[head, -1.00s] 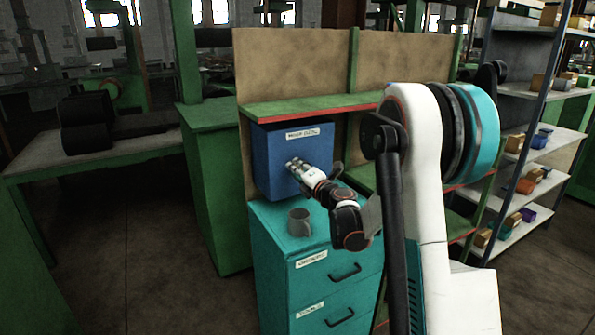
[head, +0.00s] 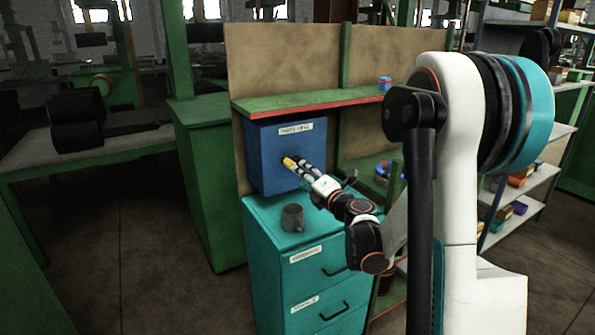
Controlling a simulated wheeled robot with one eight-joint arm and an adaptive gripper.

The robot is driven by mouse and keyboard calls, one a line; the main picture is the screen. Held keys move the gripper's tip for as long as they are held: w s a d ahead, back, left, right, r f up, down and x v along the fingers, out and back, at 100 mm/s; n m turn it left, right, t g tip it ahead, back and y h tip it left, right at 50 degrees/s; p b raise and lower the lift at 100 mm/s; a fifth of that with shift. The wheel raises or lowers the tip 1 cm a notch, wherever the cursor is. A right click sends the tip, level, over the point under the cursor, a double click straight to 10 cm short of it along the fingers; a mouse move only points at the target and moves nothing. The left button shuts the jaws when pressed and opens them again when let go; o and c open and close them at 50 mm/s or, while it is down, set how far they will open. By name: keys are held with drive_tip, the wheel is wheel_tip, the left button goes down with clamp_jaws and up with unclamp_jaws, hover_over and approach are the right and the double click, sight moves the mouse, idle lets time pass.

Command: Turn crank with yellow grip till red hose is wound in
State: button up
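A blue box (head: 268,165) with a white label on its front stands on the teal cabinet, under the green shelf. A yellow piece (head: 289,163), which looks like the crank's grip, shows in front of the box's face. My gripper (head: 296,166) is right at the yellow piece, its fingers pointing at the box. It is too small to tell whether the fingers are closed around the grip or only beside it. The crank's arm is hidden or too small to make out. No red hose is visible.
A grey mug (head: 292,217) stands on the teal cabinet (head: 262,222), below and close to my gripper. The green shelf (head: 330,101) with a red front edge runs just above the blue box. A small blue and red item (head: 385,83) sits on that shelf.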

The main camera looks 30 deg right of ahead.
drive_tip(key=s, duration=0.2)
drive_tip(key=shift+s, duration=0.35)
idle(0.6)
